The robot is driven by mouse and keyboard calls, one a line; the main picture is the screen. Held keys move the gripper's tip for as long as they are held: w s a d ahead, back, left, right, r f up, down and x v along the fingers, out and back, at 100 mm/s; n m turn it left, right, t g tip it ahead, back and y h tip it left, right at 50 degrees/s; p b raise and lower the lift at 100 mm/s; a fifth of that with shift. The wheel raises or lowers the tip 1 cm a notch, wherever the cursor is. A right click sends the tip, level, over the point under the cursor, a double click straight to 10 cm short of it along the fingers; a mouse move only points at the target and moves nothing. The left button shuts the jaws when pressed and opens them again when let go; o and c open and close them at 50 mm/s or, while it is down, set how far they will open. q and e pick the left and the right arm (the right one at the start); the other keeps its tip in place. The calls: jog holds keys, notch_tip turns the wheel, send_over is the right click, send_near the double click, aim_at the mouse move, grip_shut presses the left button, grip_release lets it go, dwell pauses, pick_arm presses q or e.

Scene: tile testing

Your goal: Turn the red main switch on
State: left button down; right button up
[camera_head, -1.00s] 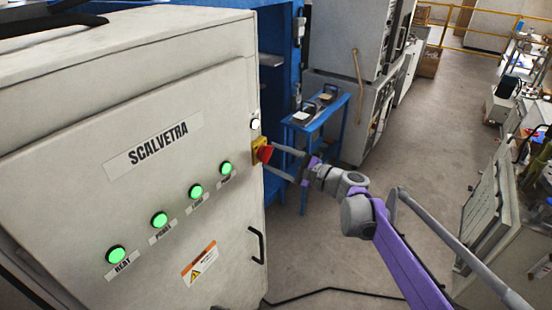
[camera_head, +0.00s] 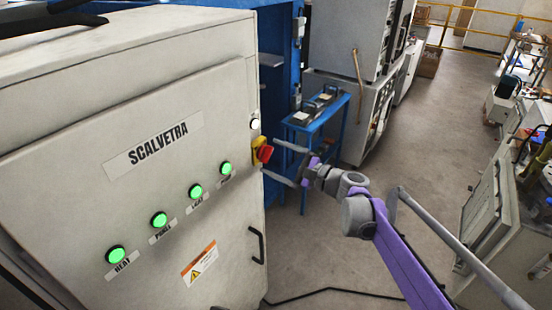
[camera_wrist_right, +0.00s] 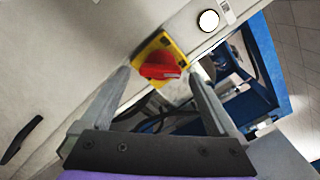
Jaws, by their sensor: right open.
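The red main switch (camera_head: 265,154) is a knob on a yellow plate (camera_head: 256,149), at the right edge of the white cabinet front (camera_head: 70,190). My right gripper (camera_head: 269,156) is open, with its two fingers spread above and below the knob in the head view. In the right wrist view, the red knob (camera_wrist_right: 160,66) shows between and just beyond the fingertips (camera_wrist_right: 160,74), with a gap on both sides. Its yellow plate (camera_wrist_right: 150,45) looks tilted there. My left gripper is not in view.
Several green lights (camera_head: 160,219) glow on the cabinet, and a white light (camera_head: 254,123) sits above the switch. A black door handle (camera_head: 257,245) is below it. A blue side table (camera_head: 315,122) stands behind my right gripper. The floor (camera_head: 400,170) to the right is open.

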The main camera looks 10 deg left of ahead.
jog(key=v, duration=1)
jog(key=shift+d+b, duration=0.3)
jog(key=shift+d, duration=0.1)
jog(key=shift+s, duration=0.2)
jog(key=s+d+f+n+h+p, duration=0.2)
jog(key=s+d+f+n+h, duration=0.2)
jog(key=s+d, duration=0.3)
jog(key=s+d+f+n+h+p, duration=0.2)
jog(key=s+d+f+n+h, duration=0.2)
jog(key=s, duration=1)
jog(key=s+d+f+n+h+p, duration=0.2)
jog(key=s+d+f+n+h, duration=0.2)
jog(key=s+d+h, duration=0.5)
jog(key=s+d+n, duration=0.1)
jog(key=d, duration=0.2)
jog(key=shift+s+d+f+g+p, duration=0.2)
jog(key=shift+f+g+p, duration=0.15)
jog(key=shift+g+p, duration=0.05)
